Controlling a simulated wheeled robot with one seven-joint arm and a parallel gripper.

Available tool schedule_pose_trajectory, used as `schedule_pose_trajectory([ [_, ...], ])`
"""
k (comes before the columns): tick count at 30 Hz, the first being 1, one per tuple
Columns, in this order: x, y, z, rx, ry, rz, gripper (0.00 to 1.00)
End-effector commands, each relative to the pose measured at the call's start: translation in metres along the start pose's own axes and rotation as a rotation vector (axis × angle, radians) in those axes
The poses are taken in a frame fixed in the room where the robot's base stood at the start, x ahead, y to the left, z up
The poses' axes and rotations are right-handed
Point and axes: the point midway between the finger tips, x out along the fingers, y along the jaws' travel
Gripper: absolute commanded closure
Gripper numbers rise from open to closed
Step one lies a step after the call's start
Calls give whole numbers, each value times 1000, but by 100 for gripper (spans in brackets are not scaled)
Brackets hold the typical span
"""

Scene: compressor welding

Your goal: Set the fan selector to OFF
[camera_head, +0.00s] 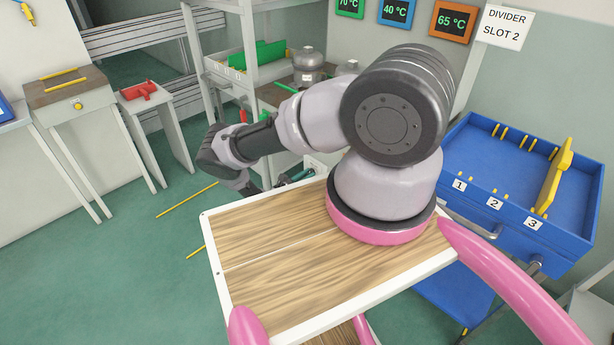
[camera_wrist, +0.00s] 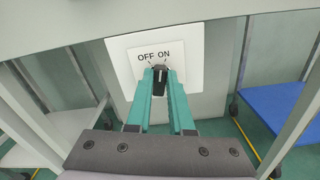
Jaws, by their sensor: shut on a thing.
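The fan selector is a small black knob (camera_wrist: 160,82) on a white plate (camera_wrist: 190,50) with "OFF" at left and "ON" at right above it. In the wrist view my gripper (camera_wrist: 160,73) has its two teal fingers shut on the knob, one on each side. The fingers hide the knob's sides, and I cannot tell which label it points at. In the head view my gripper (camera_head: 297,174) shows only partly behind my arm, and the knob is hidden.
A shelf unit (camera_head: 250,60) with a green part and a grey vessel stands behind my arm. A blue divider tray (camera_head: 500,175) is at right. A small table with a red tool (camera_head: 138,91) is at left. Green floor is open at lower left.

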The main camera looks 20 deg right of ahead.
Motion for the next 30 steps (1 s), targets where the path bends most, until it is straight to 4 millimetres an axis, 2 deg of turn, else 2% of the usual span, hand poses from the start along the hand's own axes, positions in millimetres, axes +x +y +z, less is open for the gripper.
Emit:
schedule_pose_trajectory([
  [18,0,4,-1,-553,0,-1,100],
  [30,-1,6,-2,-751,1,0,100],
])
